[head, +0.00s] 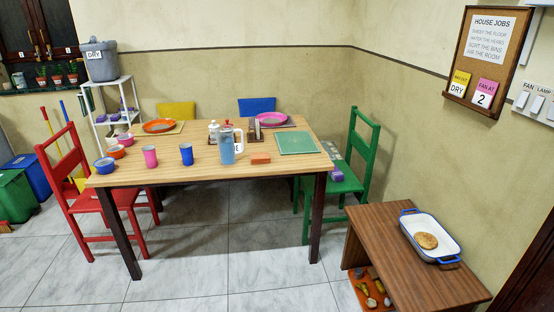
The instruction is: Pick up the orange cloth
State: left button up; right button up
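A small folded orange cloth (260,158) appears to lie flat near the front edge of the wooden dining table (185,172). It is right of a clear jug (227,146) with blue contents and in front of a green placemat (297,143). It is too small to make out its folds. Neither of my grippers shows in the head view.
A red chair (75,180) and a green chair (345,180) flank the table. A low brown table (405,275) holds a white dish (445,240). The floor in front is clear.

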aim_at(264, 157)
jog(key=i+j+z, duration=0.25)
jog(key=z, duration=0.15)
jog(key=i+j+z, duration=0.25)
jog(key=z, duration=0.2)
